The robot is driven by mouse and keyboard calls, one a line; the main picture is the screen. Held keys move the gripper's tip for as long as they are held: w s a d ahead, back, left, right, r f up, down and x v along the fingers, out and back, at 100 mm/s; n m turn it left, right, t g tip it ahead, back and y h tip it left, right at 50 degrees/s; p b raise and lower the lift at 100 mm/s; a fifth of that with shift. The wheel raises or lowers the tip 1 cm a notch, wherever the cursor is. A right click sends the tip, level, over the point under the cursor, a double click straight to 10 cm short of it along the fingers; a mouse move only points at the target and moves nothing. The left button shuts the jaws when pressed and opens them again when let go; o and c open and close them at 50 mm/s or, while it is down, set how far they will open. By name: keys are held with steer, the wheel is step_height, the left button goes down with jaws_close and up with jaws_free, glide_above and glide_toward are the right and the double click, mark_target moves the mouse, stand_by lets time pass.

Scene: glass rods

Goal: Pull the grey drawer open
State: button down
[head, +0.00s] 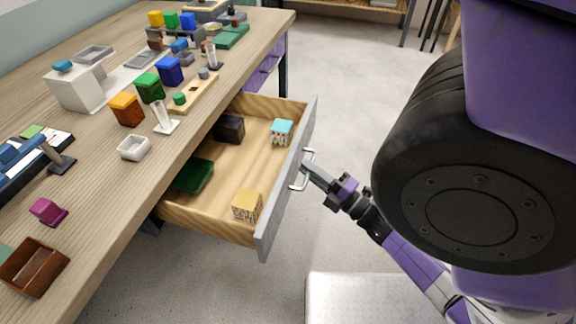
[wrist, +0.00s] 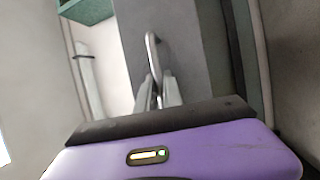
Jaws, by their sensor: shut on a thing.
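The grey drawer (head: 284,194) stands pulled out from under the wooden bench, its inside open to view. A pale bar handle (head: 310,156) is on its grey front. My gripper (head: 306,168) is at the handle, its fingers shut on the bar. In the wrist view the handle (wrist: 151,50) runs down between the fingertips of my gripper (wrist: 157,92), against the grey drawer front (wrist: 190,50). The fingers partly hide the lower part of the handle there.
The drawer holds a dark box (head: 230,128), a green tray (head: 194,176), a blue-topped block (head: 281,132) and a yellow-topped block (head: 247,205). The bench top (head: 105,165) carries several coloured blocks and small holders. Floor (head: 335,75) beyond the drawer is clear.

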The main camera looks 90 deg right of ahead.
steer(key=shift+s+a, duration=0.2)
steer(key=shift+s, duration=0.55)
steer(key=shift+s+a, duration=0.15)
steer(key=shift+s, duration=0.55)
steer(key=c, duration=1.8)
jaws_free()
steer(key=shift+o, duration=0.2)
steer(key=b+v, duration=0.1)
steer(key=v, duration=0.7)
